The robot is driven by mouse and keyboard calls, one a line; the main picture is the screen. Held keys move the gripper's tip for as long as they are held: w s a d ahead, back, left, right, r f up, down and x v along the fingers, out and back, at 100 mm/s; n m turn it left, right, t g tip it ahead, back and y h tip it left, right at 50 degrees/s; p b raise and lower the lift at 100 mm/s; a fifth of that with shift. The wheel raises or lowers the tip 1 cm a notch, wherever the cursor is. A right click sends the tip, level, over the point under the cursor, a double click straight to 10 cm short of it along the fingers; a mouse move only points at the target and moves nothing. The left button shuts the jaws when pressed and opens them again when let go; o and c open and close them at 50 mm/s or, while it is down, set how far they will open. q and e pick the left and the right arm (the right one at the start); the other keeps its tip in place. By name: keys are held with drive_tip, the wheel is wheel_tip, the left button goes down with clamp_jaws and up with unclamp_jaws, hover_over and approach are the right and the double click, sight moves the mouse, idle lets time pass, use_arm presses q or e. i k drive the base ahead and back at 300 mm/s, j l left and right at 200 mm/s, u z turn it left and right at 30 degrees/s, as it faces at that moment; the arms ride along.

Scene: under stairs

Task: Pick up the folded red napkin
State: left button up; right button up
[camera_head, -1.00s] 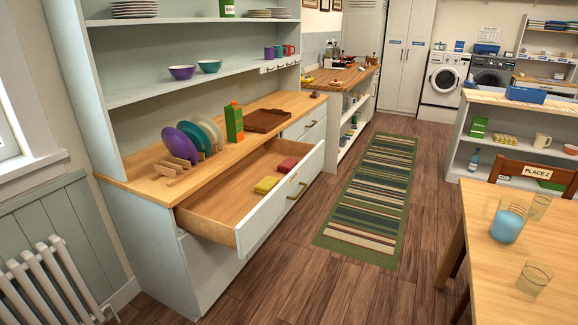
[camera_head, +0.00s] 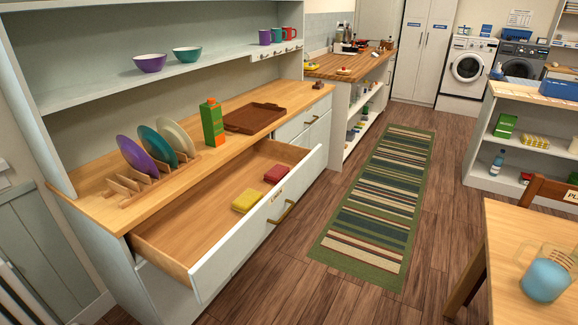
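The folded red napkin (camera_head: 276,174) lies flat inside the open drawer (camera_head: 190,236), toward its far right end near the drawer front. A folded yellow napkin (camera_head: 247,200) lies beside it, a little nearer to me, with a small gap between them. The drawer is pulled out from the pale dresser and is otherwise empty where I can see its floor. Neither of my grippers shows in the head view.
On the dresser top (camera_head: 105,212) stand a rack with purple, teal and cream plates (camera_head: 173,136), a green and orange carton (camera_head: 212,124) and a brown tray (camera_head: 254,118). A striped rug (camera_head: 375,200) covers open floor. A wooden table (camera_head: 535,240) is at right.

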sight(275, 175)
drive_tip(key=i+l, duration=0.2)
drive_tip(key=i, duration=0.2)
drive_tip(key=i+l, duration=0.2)
drive_tip(key=i, duration=0.15)
drive_tip(key=i+l+z, duration=0.1)
drive_tip(key=i, duration=0.3)
drive_tip(key=l, duration=0.1)
